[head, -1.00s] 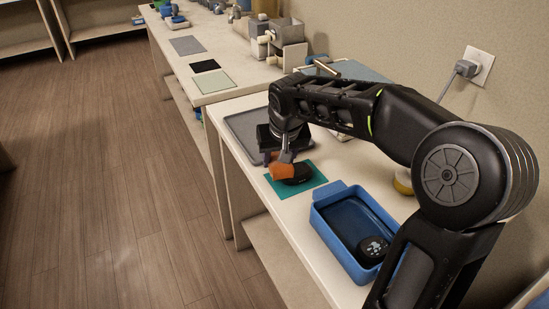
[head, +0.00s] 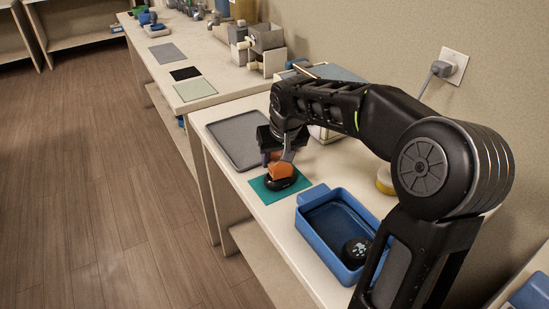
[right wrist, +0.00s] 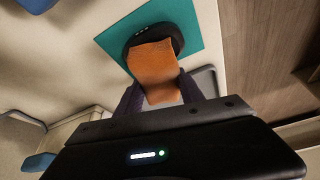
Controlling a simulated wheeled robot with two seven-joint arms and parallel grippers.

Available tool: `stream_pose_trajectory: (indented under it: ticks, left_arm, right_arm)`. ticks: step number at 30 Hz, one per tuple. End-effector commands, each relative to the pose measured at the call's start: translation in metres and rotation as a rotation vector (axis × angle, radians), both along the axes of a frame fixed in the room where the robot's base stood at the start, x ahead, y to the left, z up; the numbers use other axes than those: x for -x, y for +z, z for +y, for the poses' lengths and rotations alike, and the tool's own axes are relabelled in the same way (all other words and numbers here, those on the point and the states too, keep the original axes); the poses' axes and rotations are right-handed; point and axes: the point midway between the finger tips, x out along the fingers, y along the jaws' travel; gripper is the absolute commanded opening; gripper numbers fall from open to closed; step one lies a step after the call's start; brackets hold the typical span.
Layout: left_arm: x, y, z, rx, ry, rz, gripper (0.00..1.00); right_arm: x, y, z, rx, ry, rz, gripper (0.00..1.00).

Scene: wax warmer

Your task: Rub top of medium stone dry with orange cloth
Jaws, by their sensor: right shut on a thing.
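The black, rounded stone (head: 298,181) lies on a teal mat (head: 262,191) on the near table. My right gripper (head: 285,158) is shut on the orange cloth (head: 281,171) just above the stone, and the cloth's lower end lies over part of the stone's top. In the right wrist view the orange cloth (right wrist: 154,68) hangs between the fingers (right wrist: 160,95) and overlaps the black stone (right wrist: 174,35), which has small pale marks on its edge. The cloth hides much of the stone's top. My left gripper is in neither view.
A blue tub (head: 308,238) to the right of the mat holds another dark stone (head: 357,250) with pale marks. An empty grey tray (head: 233,136) lies behind the mat. A yellow round thing (head: 385,180) stands by the wall, partly behind my arm.

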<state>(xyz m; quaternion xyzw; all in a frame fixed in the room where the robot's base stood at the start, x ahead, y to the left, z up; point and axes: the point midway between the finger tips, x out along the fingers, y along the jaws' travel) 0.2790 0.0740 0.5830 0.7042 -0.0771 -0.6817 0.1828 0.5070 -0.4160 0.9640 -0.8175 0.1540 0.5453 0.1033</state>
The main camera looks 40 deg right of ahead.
Motion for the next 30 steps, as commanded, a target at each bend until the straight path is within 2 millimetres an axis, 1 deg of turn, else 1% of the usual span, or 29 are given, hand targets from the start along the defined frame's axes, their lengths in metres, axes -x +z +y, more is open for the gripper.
stream_pose_trajectory:
  ticks: [9, 13, 16, 25, 30]
  left_arm:
    - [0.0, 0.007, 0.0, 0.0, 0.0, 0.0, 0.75]
    - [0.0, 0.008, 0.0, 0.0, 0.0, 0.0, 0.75]
    - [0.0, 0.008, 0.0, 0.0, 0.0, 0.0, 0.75]
    - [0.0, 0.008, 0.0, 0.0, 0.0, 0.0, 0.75]
    - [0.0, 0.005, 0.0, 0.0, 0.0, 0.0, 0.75]
  right_arm:
    - [0.004, 0.0, -0.03, 0.001, -0.003, 0.004, 0.12]
    - [0.005, 0.0, -0.038, 0.001, -0.002, 0.002, 0.12]
    - [0.006, -0.001, -0.041, 0.001, -0.001, 0.002, 0.12]
    - [0.006, -0.001, -0.041, 0.001, -0.001, 0.002, 0.12]
    - [0.012, -0.002, -0.041, 0.001, -0.001, 0.002, 0.12]
